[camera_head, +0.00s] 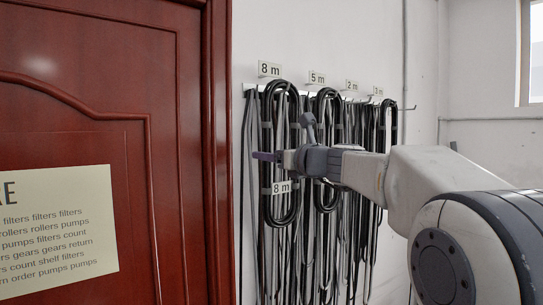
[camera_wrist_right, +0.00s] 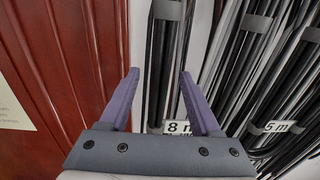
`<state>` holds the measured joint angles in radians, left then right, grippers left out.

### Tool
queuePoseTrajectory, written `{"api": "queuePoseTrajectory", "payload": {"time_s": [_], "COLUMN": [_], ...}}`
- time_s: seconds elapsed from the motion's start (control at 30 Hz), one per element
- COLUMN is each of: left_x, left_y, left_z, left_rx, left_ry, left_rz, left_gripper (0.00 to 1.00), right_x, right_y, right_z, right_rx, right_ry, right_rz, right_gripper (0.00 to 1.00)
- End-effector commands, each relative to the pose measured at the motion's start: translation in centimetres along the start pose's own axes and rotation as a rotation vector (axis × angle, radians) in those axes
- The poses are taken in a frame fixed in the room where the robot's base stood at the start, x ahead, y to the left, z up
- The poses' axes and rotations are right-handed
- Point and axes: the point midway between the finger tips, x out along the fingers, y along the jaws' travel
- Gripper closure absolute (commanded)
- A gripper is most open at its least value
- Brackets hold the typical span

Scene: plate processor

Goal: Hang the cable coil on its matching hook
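A black cable coil (camera_head: 294,112) with an "8 m" tag (camera_head: 281,188) hangs upright at the rack, below the wall label reading "8 m" (camera_head: 269,69). Its top is close to the rail, but I cannot make out the hook. My right gripper (camera_head: 263,157) is level with the coil's middle. In the right wrist view the purple fingers of my right gripper (camera_wrist_right: 160,74) are spread apart. Dark cable strands (camera_wrist_right: 158,60) and the "8 m" tag (camera_wrist_right: 177,127) show in the gap between them; I cannot tell whether they touch. My left gripper is out of view.
More cables hang to the right under labels "5 m" (camera_head: 317,77), "2 m" (camera_head: 352,85) and a smaller one (camera_head: 378,91). A red door (camera_head: 95,130) with a paper notice (camera_head: 60,235) stands close on the left. The white wall farther right is bare.

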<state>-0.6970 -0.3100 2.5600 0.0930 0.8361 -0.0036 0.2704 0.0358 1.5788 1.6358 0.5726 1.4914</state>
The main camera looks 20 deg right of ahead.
Motion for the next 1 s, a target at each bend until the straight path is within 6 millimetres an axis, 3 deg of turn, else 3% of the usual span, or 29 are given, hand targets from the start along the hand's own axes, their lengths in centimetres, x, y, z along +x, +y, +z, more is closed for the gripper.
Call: {"api": "queuePoseTrajectory", "payload": {"time_s": [0.37,0.8,1.0], "left_x": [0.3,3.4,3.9], "left_y": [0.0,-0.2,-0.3], "left_z": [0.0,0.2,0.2], "left_rx": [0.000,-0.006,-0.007], "left_ry": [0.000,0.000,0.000], "left_rz": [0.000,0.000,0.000], "left_gripper": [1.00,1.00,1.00], "right_x": [-0.4,-8.3,-10.2], "right_y": [-0.1,-0.1,0.1], "right_z": [-0.2,-0.3,-0.4], "right_rx": [0.001,-0.001,-0.005], "right_ry": [0.001,-0.002,0.005], "right_rz": [-0.002,-0.005,0.002], "right_gripper": [0.33,0.33,0.33]}}
